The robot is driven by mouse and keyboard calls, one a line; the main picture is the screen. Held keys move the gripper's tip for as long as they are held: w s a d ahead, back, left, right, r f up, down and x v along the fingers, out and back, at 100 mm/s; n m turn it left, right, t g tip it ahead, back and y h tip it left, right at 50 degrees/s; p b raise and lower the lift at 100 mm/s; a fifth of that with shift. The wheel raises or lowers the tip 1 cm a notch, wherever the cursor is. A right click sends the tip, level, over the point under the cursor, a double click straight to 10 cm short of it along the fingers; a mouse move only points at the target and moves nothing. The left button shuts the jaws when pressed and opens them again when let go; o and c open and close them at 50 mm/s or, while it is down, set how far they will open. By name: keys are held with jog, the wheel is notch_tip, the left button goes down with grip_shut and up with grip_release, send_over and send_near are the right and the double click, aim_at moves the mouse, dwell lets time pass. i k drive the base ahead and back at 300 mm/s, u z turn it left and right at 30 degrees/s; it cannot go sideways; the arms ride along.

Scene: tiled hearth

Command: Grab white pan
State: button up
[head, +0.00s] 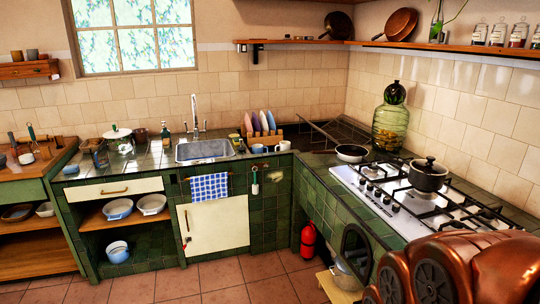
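A small round pan (352,154) with a pale, whitish rim and outside sits near the back corner, by the far left end of the white gas stove (385,205). It looks upright, and nothing is seen in it. A thin dark bar runs up and left from near it; I cannot tell whether this is its handle or part of a rack behind. My copper-coloured arm fills the lower right of the head view, well nearer than the pan. My gripper's fingers are not in view.
A dark lidded pot (428,177) stands on the stove, right of and nearer than the pan. A large green glass bottle (390,128) stands behind it in the corner. A sink (204,151), cups and a plate rack are to the left. The tiled floor (215,283) in front is mostly clear.

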aim_at(350, 153)
jog(key=i, duration=3)
jog(key=u, duration=0.35)
